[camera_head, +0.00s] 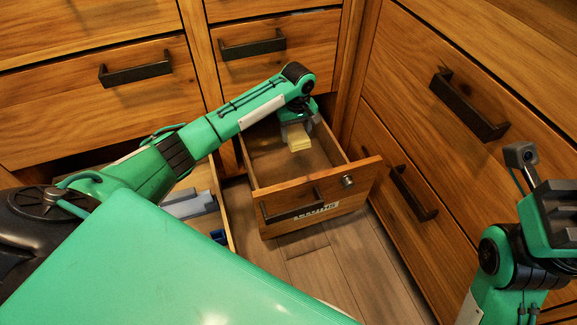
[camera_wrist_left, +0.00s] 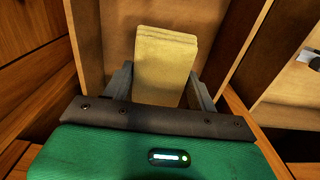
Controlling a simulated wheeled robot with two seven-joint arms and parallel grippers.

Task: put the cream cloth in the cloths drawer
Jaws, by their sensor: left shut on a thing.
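The cream cloth (camera_head: 299,138) is a folded, layered yellowish pad. My left gripper (camera_head: 297,126) is shut on it and holds it over the open, labelled drawer (camera_head: 280,195). In the left wrist view the cloth (camera_wrist_left: 165,62) stands out between the two grey fingers of my left gripper (camera_wrist_left: 160,92), with wooden drawer walls (camera_wrist_left: 232,38) around it. The drawer's visible inside looks empty.
Another open drawer (camera_head: 228,215) on the left holds grey and blue items (camera_head: 190,204), partly hidden by my arm. Closed drawers with dark handles (camera_head: 468,105) line the back and right. Wooden floor shows below.

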